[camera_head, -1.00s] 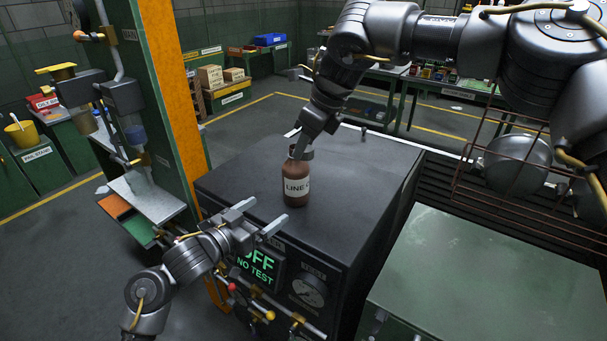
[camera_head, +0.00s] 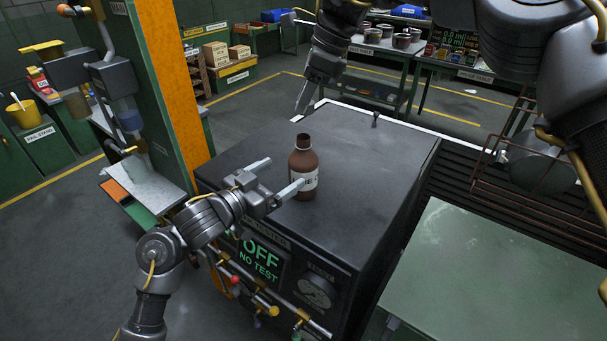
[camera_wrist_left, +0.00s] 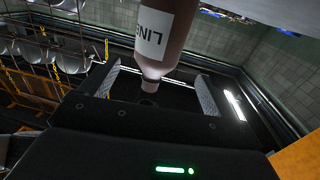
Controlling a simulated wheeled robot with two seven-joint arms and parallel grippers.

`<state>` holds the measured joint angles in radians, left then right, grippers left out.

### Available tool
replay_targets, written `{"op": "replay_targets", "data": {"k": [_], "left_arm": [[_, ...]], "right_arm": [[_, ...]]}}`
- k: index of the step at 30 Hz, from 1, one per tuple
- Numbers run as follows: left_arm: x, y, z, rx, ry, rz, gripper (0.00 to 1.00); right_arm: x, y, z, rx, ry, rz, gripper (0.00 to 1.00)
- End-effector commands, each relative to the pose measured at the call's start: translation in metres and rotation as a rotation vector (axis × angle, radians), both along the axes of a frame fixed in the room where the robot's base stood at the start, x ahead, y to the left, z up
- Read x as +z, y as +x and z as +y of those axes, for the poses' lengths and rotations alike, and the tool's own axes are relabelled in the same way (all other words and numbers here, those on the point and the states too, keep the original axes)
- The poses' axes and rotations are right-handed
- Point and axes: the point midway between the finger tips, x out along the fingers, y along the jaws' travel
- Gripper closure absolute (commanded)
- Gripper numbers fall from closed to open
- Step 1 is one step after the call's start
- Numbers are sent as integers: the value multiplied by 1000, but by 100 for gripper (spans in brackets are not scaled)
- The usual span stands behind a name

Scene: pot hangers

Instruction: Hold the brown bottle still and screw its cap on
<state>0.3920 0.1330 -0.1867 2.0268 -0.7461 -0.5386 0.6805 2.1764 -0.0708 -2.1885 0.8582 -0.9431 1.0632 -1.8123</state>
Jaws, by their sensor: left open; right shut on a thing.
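The brown bottle (camera_head: 303,165) stands upright on the dark machine's top, its neck bare. In the left wrist view the bottle (camera_wrist_left: 165,35) appears neck down, between the finger lines. My left gripper (camera_head: 275,177) is open at the bottle's left; the nearer fingertip overlaps the bottle's lower left side in the picture. I cannot tell whether it touches. My right gripper (camera_head: 302,108) is shut above and slightly behind the bottle's neck, clear of it. The cap in its fingertips is not clearly distinguishable. A small dark round shape shows past the neck in the wrist view.
The dark machine's top (camera_head: 370,150) is mostly clear, with a small dark post (camera_head: 375,119) at its far edge. Its front has a green display (camera_head: 262,258), a gauge and valves. A green bench (camera_head: 480,260) stands at right, an orange pillar (camera_head: 172,95) at left.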

Motion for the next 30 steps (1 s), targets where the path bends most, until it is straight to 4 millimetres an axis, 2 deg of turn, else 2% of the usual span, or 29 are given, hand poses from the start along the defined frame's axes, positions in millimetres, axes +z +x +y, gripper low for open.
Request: {"op": "replay_targets", "data": {"k": [7,15,21,30], "left_arm": [[1,32,-33,-3,-4,2,11],[0,62,-59,0,-2,1,11],[0,71,-69,0,0,0,11],[0,73,-70,1,0,0,11]], "right_arm": [[1,0,0,1,1,-1,85],[1,-1,1,2,1,-1,85],[1,-1,1,3,1,-1,85],[1,-1,1,2,1,-1,85]]}}
